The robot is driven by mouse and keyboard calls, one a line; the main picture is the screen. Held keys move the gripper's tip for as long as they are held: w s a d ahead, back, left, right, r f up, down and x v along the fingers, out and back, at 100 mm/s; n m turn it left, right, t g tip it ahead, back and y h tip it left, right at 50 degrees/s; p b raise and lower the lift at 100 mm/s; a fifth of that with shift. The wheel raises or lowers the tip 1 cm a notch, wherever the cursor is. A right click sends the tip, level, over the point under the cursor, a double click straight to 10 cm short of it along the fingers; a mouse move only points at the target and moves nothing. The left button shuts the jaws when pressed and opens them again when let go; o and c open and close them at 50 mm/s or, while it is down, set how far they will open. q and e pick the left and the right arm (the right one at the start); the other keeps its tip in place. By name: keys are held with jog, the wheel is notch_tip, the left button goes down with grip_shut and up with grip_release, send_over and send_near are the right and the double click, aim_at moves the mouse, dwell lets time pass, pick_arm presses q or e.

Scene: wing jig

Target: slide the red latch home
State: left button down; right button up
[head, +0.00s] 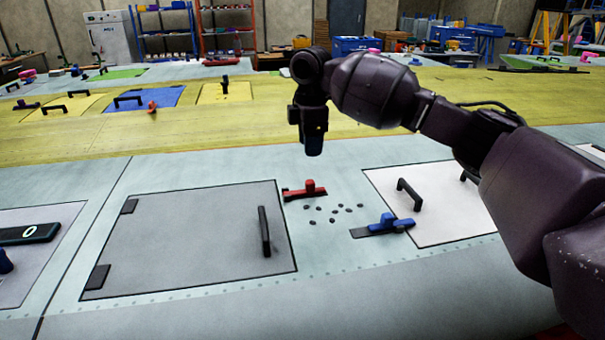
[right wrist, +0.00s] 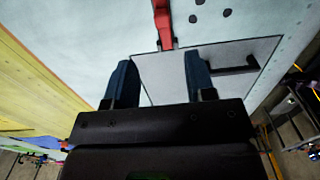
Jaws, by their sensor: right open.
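The red latch (head: 305,189) lies on the pale wing skin, just right of the upper right corner of a grey panel (head: 190,235). It has a flat bar and an upright knob. In the right wrist view the red latch (right wrist: 163,22) shows at the top, beyond the fingers, with its end near the panel edge. My right gripper (head: 313,150) hangs above and behind the latch, apart from it. In the right wrist view its two blue fingers (right wrist: 158,80) are spread with nothing between them. My left gripper is in neither view.
Several dark holes or dots (head: 332,211) lie right of the red latch. A blue latch (head: 385,226) sits by a white panel (head: 430,205). The grey panel has an upright black handle (head: 264,232). A yellow strip (head: 230,120) with more panels and handles lies behind.

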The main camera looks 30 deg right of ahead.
aim_at(310, 181)
jog(key=shift+s+f, duration=0.1)
jog(key=shift+f, duration=0.3)
jog(key=shift+s+f, duration=0.25)
jog(key=shift+f, duration=0.95)
notch_tip(310, 181, down, 5)
jog(key=shift+w+f, duration=0.1)
jog(key=shift+f, duration=0.1)
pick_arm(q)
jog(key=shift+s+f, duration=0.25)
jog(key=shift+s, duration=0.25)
pick_arm(e)
jog(key=shift+f, duration=1)
jog(key=shift+c, duration=0.2)
jog(key=c, duration=0.7)
grip_shut()
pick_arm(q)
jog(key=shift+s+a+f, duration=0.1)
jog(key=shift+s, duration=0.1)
